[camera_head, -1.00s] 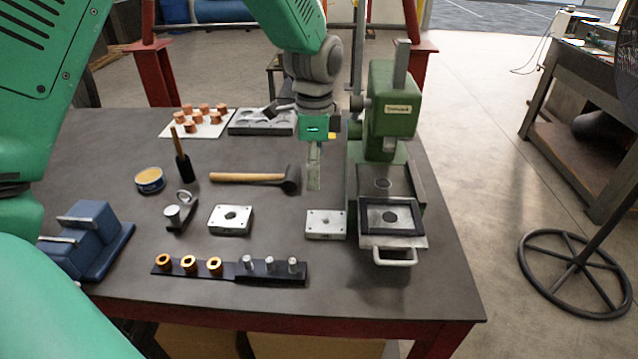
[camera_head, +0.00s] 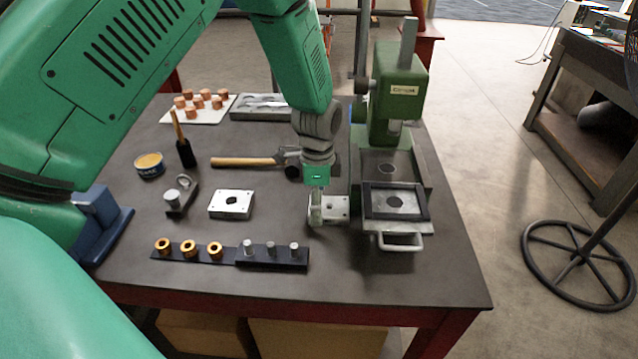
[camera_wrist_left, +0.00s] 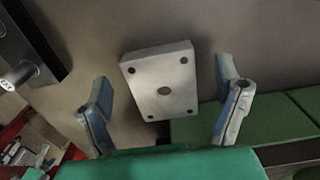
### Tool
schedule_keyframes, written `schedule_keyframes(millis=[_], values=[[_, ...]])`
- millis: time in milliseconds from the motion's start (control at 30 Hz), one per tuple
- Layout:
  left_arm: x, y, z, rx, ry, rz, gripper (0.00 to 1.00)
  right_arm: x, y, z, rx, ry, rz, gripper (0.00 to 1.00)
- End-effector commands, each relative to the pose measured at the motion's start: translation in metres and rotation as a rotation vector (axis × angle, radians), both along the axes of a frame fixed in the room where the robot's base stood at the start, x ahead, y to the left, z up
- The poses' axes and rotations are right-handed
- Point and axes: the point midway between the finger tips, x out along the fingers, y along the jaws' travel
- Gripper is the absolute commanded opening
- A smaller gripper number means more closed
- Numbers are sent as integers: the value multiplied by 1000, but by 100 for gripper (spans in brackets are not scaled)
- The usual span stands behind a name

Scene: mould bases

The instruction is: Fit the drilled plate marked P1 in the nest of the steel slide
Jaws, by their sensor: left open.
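Two drilled plates lie on the bench; no P1 mark is readable on either. One plate (camera_head: 338,208), with a small central hole, lies just left of the press; the other plate (camera_head: 231,204) has a larger hole and lies further left. My left gripper (camera_head: 315,220) is open at the nearer plate and hides its left part. In the left wrist view this plate (camera_wrist_left: 160,85) lies between and beyond the two spread fingers (camera_wrist_left: 165,108), apart from them. My right gripper is not in view.
The green press (camera_head: 392,100) stands behind the slide. A black rack (camera_head: 228,255) with brass bushes and steel pins lies in front. A hammer (camera_head: 245,162), a tin (camera_head: 149,165) and a blue block (camera_head: 100,220) are further left. Bare bench lies between the plates.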

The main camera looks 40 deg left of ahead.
Motion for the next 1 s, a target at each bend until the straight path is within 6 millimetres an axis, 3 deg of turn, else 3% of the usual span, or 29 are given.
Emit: schedule_keyframes(millis=[167, 467, 500, 700, 1000], values=[[0, 0, -15, 0, 0, 0, 84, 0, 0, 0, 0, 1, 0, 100], [0, 0, -17, 1, -1, 0, 84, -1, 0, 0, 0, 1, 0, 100], [0, 0, -17, 1, -1, 0, 81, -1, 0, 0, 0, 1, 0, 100], [0, 0, -17, 1, -1, 0, 15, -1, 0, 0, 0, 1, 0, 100], [1, 0, -11, 0, -2, 0, 15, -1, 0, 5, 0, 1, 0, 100]])
